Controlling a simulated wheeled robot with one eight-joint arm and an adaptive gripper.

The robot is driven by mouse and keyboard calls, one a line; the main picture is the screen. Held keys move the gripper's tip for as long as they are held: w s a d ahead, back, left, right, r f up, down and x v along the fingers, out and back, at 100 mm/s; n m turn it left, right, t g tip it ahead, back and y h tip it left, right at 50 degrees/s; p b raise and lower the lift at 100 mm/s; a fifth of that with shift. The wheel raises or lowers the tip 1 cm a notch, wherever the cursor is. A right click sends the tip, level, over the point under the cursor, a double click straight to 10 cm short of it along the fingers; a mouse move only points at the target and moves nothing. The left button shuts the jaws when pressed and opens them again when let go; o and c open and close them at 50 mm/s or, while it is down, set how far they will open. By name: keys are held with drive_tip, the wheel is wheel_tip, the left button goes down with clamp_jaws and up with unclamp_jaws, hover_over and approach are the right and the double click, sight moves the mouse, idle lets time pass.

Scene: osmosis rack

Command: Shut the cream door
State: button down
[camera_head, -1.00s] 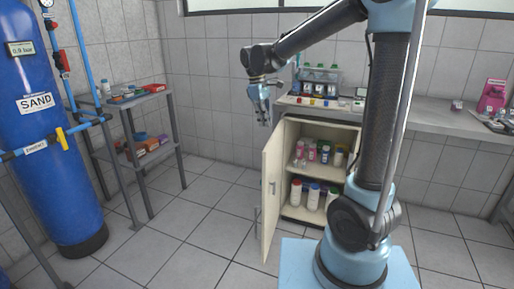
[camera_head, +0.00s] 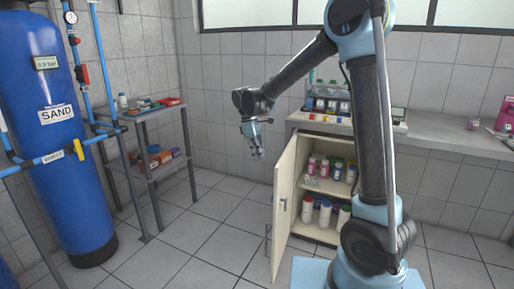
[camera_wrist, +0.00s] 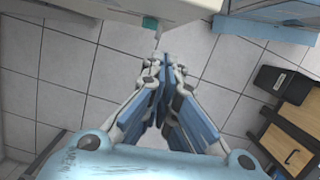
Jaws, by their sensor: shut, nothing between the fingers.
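The cream door (camera_head: 287,205) belongs to a low cabinet under the bench and stands wide open, swung out toward the camera. It has a small handle (camera_head: 283,204) on the face turned left. My gripper (camera_head: 257,152) hangs in the air, pointing down, to the left of the door's top in the head view, and appears apart from it. In the wrist view its fingers (camera_wrist: 168,62) are together with nothing between them, above the tiled floor. The open cabinet shows shelves with several bottles (camera_head: 325,213).
A bench (camera_head: 450,133) runs along the back wall, with a bottle rack (camera_head: 330,98) above the cabinet. A grey shelf (camera_head: 150,165) and a blue SAND tank (camera_head: 62,140) stand at the left. Tiled floor left of the door is clear.

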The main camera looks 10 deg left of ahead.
drive_tip(key=shift+s+d+f, duration=0.15)
drive_tip(key=shift+d+f, duration=0.3)
drive_tip(key=shift+d, duration=0.35)
drive_tip(key=shift+s+d+f, duration=0.1)
drive_tip(key=shift+d+f, duration=0.35)
drive_tip(key=shift+d, duration=0.3)
drive_tip(key=shift+s+d+f, duration=0.15)
drive_tip(key=shift+d+f, duration=0.3)
drive_tip(key=shift+d, duration=0.35)
drive_tip(key=shift+d, duration=0.1)
